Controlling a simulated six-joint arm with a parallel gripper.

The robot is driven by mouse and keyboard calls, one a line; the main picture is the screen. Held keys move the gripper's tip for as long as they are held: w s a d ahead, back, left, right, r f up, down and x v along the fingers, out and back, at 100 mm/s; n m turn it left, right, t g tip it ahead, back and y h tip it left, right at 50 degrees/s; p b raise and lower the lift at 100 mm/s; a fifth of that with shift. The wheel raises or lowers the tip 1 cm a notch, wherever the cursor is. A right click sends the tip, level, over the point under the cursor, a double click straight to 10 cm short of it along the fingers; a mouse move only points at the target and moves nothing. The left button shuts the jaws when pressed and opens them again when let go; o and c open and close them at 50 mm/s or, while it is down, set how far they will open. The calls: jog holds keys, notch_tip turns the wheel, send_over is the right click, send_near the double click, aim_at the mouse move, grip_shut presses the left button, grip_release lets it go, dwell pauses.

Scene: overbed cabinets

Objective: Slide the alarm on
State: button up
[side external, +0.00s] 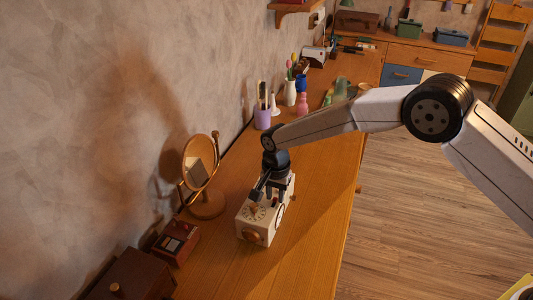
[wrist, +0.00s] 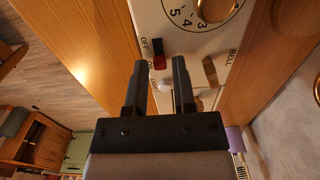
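The alarm clock is a white box (side external: 257,227) standing on the wooden desk, with a dial and a brown knob on its faces. In the wrist view its panel (wrist: 190,42) shows numbers, OFF and BELL labels and a small switch (wrist: 159,61) with a red part below a dark part. A second small label sits below OFF, partly hidden by a finger. The switch's exact setting is hard to tell. My gripper (wrist: 160,72) is open, its two black fingers apart, with the switch showing between and just beyond their tips. Contact cannot be told.
A round mirror (side external: 197,162) stands left of the clock. A red-brown box (side external: 176,242) and a dark chest (side external: 133,274) are nearer the camera. A purple cup (side external: 262,119), vases and bottles stand behind along the wall. The desk right of the clock is clear.

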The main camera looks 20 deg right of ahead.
jog(key=shift+r, duration=2.9)
jog(key=shift+s+d+r, duration=0.15)
jog(key=shift+d+r, duration=0.1)
jog(key=shift+d, duration=0.2)
jog(key=s+d+r+n+t, duration=0.1)
jog(key=s+d+r+n, duration=0.4)
jog(key=s+d, duration=0.55)
jog(key=s+d+n, duration=0.2)
jog(key=s+d, duration=0.2)
jog(key=s, duration=0.3)
jog(key=s+d+n+t, duration=0.1)
jog(key=s+d+n, duration=0.1)
jog(key=s+d, duration=0.3)
jog(key=s, duration=0.3)
jog(key=shift+d+t, duration=0.25)
jog(key=shift+t, duration=0.05)
jog(key=shift+w+r, duration=0.1)
jog(key=shift+c, duration=0.2)
grip_shut()
